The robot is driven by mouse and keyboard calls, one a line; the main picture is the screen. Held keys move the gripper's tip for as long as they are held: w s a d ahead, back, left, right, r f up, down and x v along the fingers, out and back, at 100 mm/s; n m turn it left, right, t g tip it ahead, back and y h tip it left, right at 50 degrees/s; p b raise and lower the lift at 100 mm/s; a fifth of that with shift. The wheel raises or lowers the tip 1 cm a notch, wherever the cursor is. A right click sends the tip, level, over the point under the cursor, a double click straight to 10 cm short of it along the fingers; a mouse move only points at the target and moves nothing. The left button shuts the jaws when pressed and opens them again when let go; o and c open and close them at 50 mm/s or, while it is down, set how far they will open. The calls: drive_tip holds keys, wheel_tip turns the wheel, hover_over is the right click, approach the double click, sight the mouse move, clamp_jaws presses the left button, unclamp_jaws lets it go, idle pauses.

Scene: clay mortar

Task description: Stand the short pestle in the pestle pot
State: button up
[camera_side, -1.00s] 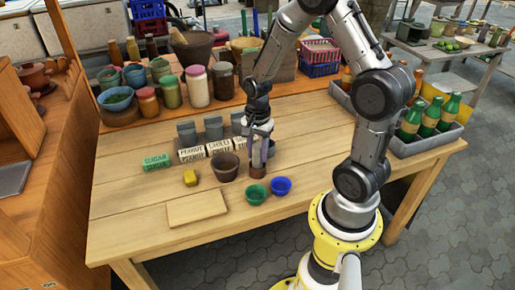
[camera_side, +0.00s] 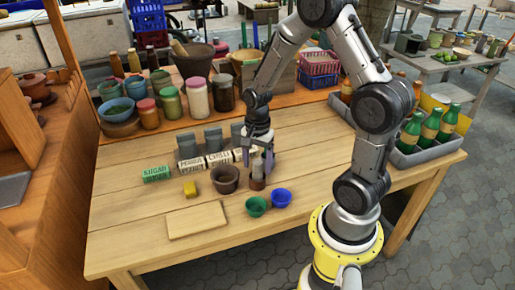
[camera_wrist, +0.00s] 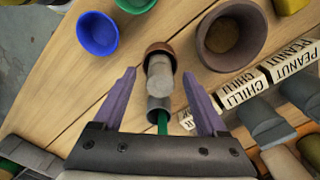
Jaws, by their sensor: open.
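The short pestle (camera_wrist: 159,76), pale grey and rounded, stands in a small reddish-brown pot (camera_wrist: 158,48), which I take for the pestle pot. In the side view the pestle (camera_side: 257,173) shows upright above the table beside the brown mortar. My gripper (camera_wrist: 160,98) has purple fingers spread wide, one on each side of the pestle and apart from it. In the side view my gripper (camera_side: 260,160) is just above the pot. A darker grey cylinder and a green strip show between the fingers near the palm; I cannot tell what they belong to.
The brown mortar (camera_side: 223,179) is close to the pot. A green bowl (camera_side: 256,206) and a blue bowl (camera_side: 281,198) sit in front. Labelled spice blocks (camera_side: 190,166) stand behind, with jars further back. A board (camera_side: 198,221) and yellow block (camera_side: 191,189) lie left.

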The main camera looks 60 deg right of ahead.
wheel_tip(320, 180, up, 13)
idle(0.4)
idle(0.6)
drive_tip(key=s+a+r+n+t, duration=0.4)
drive_tip(key=a+r+n, duration=0.2)
drive_tip(key=a+r, duration=0.35)
drive_tip(key=s+a+f+n+t, duration=0.1)
drive_tip(key=s+a+n, duration=0.2)
drive_tip(key=s+n, duration=0.5)
drive_tip(key=shift+n+t, duration=0.3)
drive_tip(key=shift+n, duration=1.7)
drive_tip(key=shift+s, duration=0.1)
